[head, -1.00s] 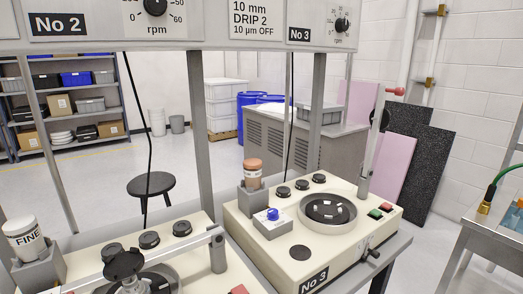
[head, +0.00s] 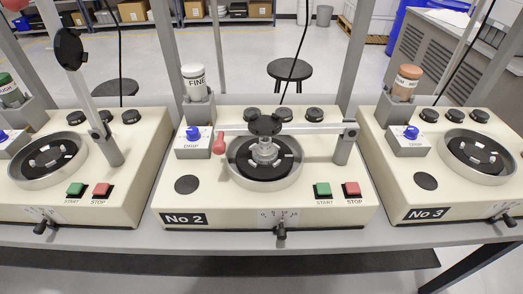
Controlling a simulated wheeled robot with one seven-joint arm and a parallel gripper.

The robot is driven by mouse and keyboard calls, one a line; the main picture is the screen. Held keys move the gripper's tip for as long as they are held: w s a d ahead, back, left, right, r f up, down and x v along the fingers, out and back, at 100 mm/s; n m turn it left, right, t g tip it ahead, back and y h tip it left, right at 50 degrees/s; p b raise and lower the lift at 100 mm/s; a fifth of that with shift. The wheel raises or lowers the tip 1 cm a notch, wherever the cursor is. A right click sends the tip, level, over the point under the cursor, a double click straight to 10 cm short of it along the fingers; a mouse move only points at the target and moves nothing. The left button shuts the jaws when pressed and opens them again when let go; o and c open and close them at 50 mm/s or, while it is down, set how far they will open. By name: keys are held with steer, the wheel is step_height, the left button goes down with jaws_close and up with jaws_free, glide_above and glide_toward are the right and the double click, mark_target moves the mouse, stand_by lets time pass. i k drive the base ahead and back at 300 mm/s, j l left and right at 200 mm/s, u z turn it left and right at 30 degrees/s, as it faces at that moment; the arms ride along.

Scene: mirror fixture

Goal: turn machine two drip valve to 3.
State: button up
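Machine No 2 (head: 165,205) stands in the middle of the head view. Its drip valve (head: 193,133) is a small blue knob on a grey box (head: 193,147) at the machine's upper left, below a bottle marked FINE (head: 194,80). The drip marking on the box is small, and I cannot read the knob's setting. The arm (head: 300,129) of machine two, with a red-pink end (head: 220,144), lies across its round bowl (head: 235,178), and a black disc (head: 265,125) sits over the middle. My gripper is not in view.
Machine No 3 (head: 400,205) stands at the right with its own blue drip knob (head: 411,132). Another machine (head: 130,200) with a raised arm (head: 95,100) stands at the left. Grey posts (head: 355,45) rise behind the bench. A black stool (head: 291,72) stands beyond.

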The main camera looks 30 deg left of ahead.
mark_target(193, 133)
steer(key=u, duration=1.35)
